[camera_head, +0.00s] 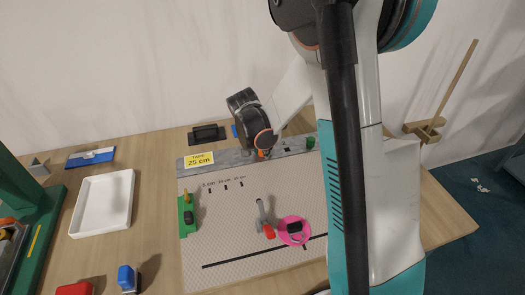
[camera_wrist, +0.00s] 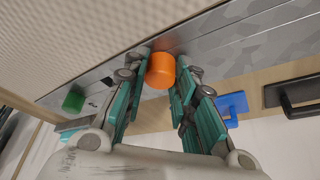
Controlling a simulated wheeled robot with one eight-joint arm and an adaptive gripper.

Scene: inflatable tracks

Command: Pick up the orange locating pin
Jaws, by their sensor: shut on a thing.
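The orange locating pin (camera_wrist: 160,71) is a short orange cylinder between the teal fingers of my gripper (camera_wrist: 160,85) in the wrist view. The fingers are shut on it from both sides. Behind it lies the grey metal strip (camera_wrist: 225,45); I cannot tell whether the pin touches the strip. In the head view a small orange bit of the pin (camera_head: 261,153) shows under my gripper (camera_head: 262,150), at the strip's middle. My arm hides part of the strip there.
A green block (camera_wrist: 73,101) sits at the strip. A black handled tool (camera_head: 206,133) and a blue piece (camera_wrist: 232,103) lie behind it. On the mat (camera_head: 225,240) are a green fixture (camera_head: 187,216) and a pink disc (camera_head: 296,240). A white tray (camera_head: 77,229) stands left.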

